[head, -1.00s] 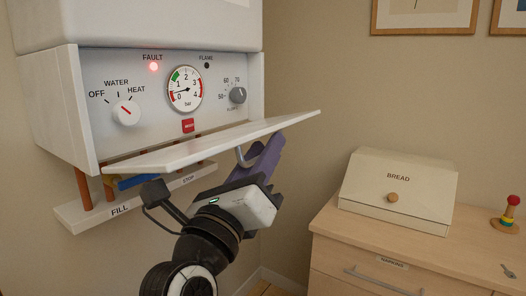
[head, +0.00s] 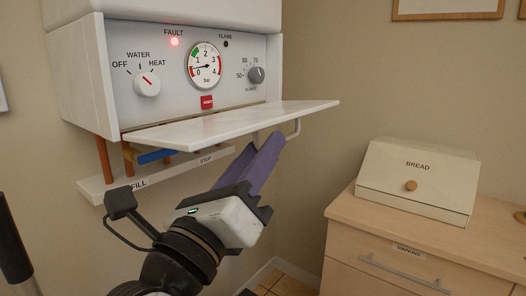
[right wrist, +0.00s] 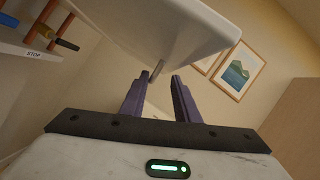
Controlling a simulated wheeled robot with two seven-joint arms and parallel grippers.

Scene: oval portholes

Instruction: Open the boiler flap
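The boiler flap (head: 235,123) is a white panel hinged below the control panel. It is swung down and stands out roughly level, its top face showing. A grey bar handle (head: 296,129) hangs under its outer edge. My right gripper (head: 267,143) is under the flap, its purple fingers pointing up at the handle. In the right wrist view the fingers (right wrist: 161,78) are apart, with a grey end of the handle (right wrist: 157,72) near the left fingertip and the flap's underside (right wrist: 165,30) above. I cannot tell whether they touch. My left gripper is not in view.
The boiler panel shows a lit red fault lamp (head: 175,42), a gauge (head: 204,65), two knobs and a red button (head: 207,102). Pipes and a labelled shelf (head: 165,173) sit below. A bread box (head: 419,180) stands on a wooden cabinet (head: 420,240) at right.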

